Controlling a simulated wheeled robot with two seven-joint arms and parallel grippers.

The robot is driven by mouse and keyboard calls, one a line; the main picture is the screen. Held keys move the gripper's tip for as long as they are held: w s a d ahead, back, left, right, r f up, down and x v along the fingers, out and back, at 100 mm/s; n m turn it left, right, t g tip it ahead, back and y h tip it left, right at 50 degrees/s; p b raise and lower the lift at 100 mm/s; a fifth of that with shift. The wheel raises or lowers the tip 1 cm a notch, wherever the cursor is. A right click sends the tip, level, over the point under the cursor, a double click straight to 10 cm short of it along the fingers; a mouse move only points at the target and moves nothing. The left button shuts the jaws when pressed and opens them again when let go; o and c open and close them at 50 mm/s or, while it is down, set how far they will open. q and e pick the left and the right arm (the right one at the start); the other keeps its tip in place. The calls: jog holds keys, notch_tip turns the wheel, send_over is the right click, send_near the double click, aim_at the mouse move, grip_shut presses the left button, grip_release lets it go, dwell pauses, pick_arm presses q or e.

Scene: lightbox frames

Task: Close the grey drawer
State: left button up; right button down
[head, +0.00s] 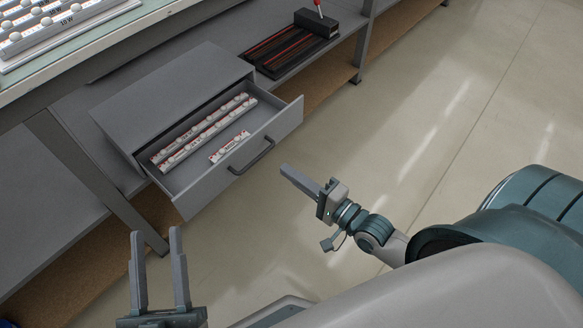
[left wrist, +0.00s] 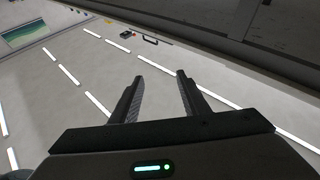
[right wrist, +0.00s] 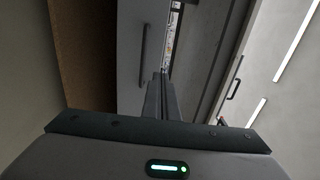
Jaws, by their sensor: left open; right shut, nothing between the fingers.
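The grey drawer (head: 262,153) is pulled out of its grey cabinet (head: 172,92) on the lower shelf. White strips with round knobs (head: 205,130) lie inside it, and a dark bar handle (head: 252,157) is on its front. My right gripper (head: 285,170) is shut and empty, just in front of the drawer front and apart from it. In the right wrist view its closed fingers (right wrist: 160,92) point towards the drawer front, with the handle (right wrist: 145,55) to their left. My left gripper (head: 155,237) is open and empty, low and left of the drawer; its spread fingers also show in the left wrist view (left wrist: 160,85).
A table leg (head: 95,180) stands left of the drawer. A black fixture with red lines (head: 280,50) sits on the shelf behind. The floor (head: 440,110) at right is clear.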

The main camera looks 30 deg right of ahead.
send_near(247, 142)
jog(key=b+x, duration=0.1)
jog(key=x, duration=0.3)
jog(key=shift+w+a+f+b, duration=0.1)
jog(key=shift+w+b, duration=0.3)
pick_arm(q)
jog(key=shift+s+a+r+t+h, duration=0.15)
jog(key=shift+a+r+t, duration=0.2)
jog(key=shift+r+t, duration=0.45)
jog(key=shift+s+a+r+t+h, duration=0.1)
jog(key=shift+s+a+r+t, duration=0.15)
jog(key=shift+r+t, duration=0.5)
jog(key=shift+s+a+r+t+h, duration=0.1)
jog(key=shift+a+r+t, duration=0.35)
jog(key=shift+r, duration=0.65)
pick_arm(e)
jog(key=shift+x, duration=0.8)
pick_arm(q)
jog(key=shift+d, duration=0.1)
pick_arm(e)
jog(key=shift+w, duration=0.1)
